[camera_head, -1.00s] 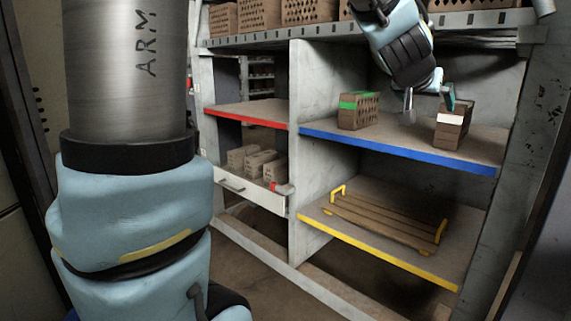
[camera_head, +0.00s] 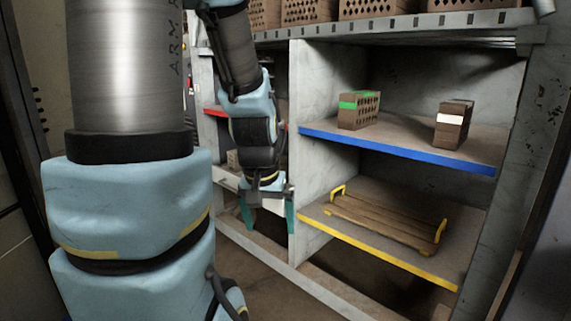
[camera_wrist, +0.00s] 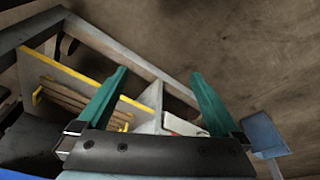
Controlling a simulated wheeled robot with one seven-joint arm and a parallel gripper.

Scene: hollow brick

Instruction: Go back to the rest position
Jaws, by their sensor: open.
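My gripper (camera_head: 268,215) hangs pointing down in front of the shelving unit, at the left of the divider wall in the head view. Its two teal fingers are spread apart with nothing between them. They also show open and empty in the wrist view (camera_wrist: 158,92). A brick with a green band (camera_head: 359,110) and a brick with a white band (camera_head: 453,124) stand apart on the blue-edged shelf (camera_head: 400,148), away from my gripper.
A wooden tray with yellow handles (camera_head: 385,218) lies on the yellow-edged shelf (camera_head: 380,253). The red-edged shelf (camera_head: 215,112) and white drawer (camera_head: 228,180) are partly hidden behind my arm. Hollow bricks (camera_head: 375,8) line the top shelf. Open floor (camera_head: 265,290) lies below my gripper.

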